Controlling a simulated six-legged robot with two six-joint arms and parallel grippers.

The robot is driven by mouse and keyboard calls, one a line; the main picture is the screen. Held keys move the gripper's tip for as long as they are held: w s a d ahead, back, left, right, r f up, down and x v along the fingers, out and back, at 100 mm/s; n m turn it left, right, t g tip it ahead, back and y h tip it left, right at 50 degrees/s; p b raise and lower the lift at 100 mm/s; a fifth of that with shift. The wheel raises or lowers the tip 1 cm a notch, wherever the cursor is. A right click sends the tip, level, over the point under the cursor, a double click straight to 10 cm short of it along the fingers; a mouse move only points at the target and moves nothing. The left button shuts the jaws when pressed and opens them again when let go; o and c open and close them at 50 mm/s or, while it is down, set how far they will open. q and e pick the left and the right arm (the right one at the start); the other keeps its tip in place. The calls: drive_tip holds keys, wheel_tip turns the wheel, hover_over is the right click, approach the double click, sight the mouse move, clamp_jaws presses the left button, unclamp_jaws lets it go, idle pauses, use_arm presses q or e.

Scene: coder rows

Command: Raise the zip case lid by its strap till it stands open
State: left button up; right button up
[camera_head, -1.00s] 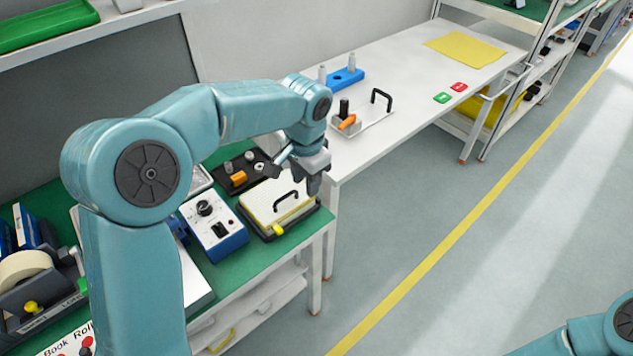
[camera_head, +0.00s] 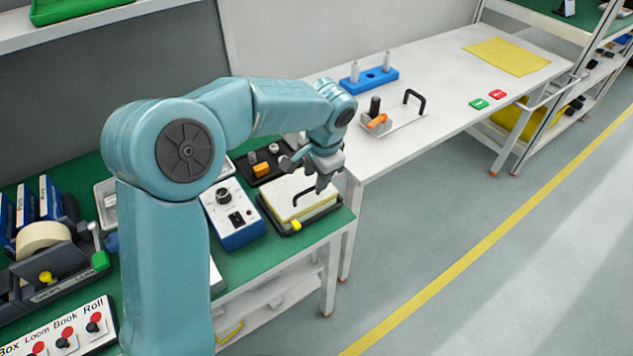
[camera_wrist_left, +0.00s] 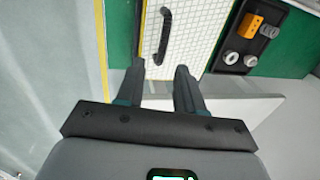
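The zip case (camera_head: 283,190) lies closed on the green bench, with a pale gridded lid, a yellowish side and a dark base. Its black strap (camera_head: 296,200) arches over the lid near the right side. In the left wrist view the lid (camera_wrist_left: 196,28) and the strap (camera_wrist_left: 157,38) show close up. My left gripper (camera_head: 325,184) is over the right end of the case, beside the strap. In the left wrist view the gripper (camera_wrist_left: 160,70) is open and empty; its two fingers are apart, with the strap ahead of the gap. My right gripper is not in view.
A blue-and-white control box (camera_head: 233,215) stands left of the case. A dark tray (camera_head: 265,163) with small parts lies behind it. A white table (camera_head: 440,125) adjoins at the right. Open floor lies in front.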

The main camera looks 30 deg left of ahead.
sight(298, 186)
use_arm(q)
drive_tip(key=shift+w+a+f, duration=0.1)
drive_tip(key=shift+a+f, duration=0.05)
drive_tip(key=shift+f, duration=0.6)
drive_tip(key=shift+w+a+f, duration=0.1)
drive_tip(key=shift+f, duration=0.6)
clamp_jaws()
idle(0.3)
